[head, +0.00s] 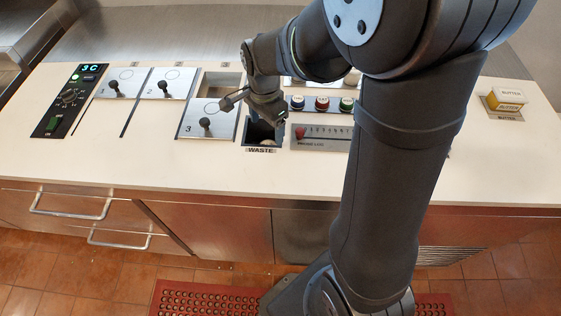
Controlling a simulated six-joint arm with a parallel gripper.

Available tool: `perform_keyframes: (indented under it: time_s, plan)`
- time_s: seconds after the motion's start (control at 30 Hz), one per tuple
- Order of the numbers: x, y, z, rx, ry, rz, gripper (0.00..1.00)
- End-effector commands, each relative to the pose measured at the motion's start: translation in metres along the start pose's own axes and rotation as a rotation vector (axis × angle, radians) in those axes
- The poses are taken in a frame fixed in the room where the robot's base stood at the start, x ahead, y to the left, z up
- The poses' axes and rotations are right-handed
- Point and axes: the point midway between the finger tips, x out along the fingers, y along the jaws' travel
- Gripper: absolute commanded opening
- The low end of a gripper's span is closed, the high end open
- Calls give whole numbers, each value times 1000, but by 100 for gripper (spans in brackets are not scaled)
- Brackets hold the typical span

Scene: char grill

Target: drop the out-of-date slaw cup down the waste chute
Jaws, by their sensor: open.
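The waste chute (254,132) is a dark square opening in the white counter, with a "WASTE" label at its front edge. A small pale shape shows low inside it; I cannot tell whether this is the slaw cup. No slaw cup is clearly visible elsewhere. My gripper (254,107) is open above the back of the chute, and nothing shows between its fingers. My arm hides part of the counter behind and to the right.
Steel lids 1 (121,82), 2 (167,83) and 3 (207,120) have black knobs. Lid 3 sits forward of an open well (222,82). A control panel (68,100) is at left, coloured buttons (322,103) and a slider panel (318,132) right of the chute, and butter (507,98) far right.

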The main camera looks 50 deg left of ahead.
Motion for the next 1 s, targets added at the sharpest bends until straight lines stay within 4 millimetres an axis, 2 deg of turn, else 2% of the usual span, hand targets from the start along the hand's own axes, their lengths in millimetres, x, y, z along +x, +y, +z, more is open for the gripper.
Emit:
perform_keyframes:
  time_s: [0.13,0.23,0.7,0.9,1.0]
  plan:
    - [-6,0,0,0,0,-1,78]
    - [-19,-1,0,0,1,-4,78]
    - [-130,-1,0,0,2,-5,78]
    - [-162,0,0,0,1,-3,78]
    - [-170,0,0,0,0,-1,78]
